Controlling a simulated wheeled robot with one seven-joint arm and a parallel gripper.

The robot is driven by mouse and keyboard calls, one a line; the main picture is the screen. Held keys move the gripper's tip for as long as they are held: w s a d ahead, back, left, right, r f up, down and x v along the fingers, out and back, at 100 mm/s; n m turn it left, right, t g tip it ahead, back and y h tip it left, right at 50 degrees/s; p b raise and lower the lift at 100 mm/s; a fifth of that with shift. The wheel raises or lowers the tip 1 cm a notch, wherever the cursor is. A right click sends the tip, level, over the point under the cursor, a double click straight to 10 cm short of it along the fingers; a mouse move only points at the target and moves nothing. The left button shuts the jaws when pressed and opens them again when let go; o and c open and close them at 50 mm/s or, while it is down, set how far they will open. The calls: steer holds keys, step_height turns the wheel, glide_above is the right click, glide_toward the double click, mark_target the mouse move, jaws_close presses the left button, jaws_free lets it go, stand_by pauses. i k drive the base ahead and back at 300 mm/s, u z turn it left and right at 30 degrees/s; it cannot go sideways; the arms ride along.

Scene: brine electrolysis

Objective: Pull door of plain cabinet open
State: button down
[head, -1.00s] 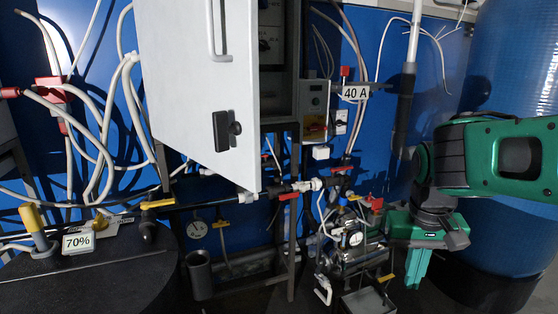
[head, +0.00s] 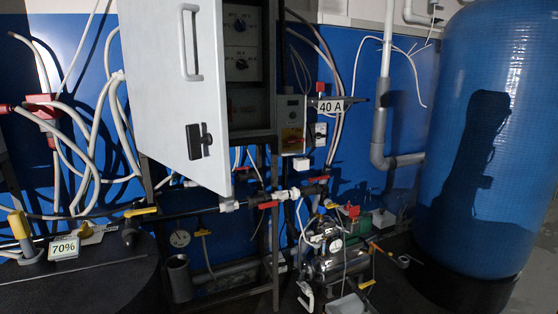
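The plain cabinet's pale grey door (head: 170,110) stands swung open in the head view, left of centre. It has a light vertical bar handle (head: 190,42) near its top and a black latch (head: 199,141) lower down. To its right the cabinet's inside shows, with a dark panel carrying knobs and dials (head: 240,45). My gripper is not in view now, so its state and its place relative to the door are hidden.
A large blue tank (head: 478,150) stands at the right. A dark round tank lid (head: 80,285) with a 70% label (head: 65,248) is at the lower left. Pipes with red valves (head: 268,205) and a metal pump (head: 330,262) sit below the cabinet.

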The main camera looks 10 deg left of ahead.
mark_target(173, 51)
steer(key=z, duration=0.55)
steer(key=k, duration=0.7)
steer(key=z, duration=0.55)
steer(key=i, duration=0.75)
steer(key=u, duration=0.8)
steer(key=i, duration=0.9)
steer(key=u, duration=0.85)
steer(key=i, duration=0.25)
steer(key=u, duration=0.1)
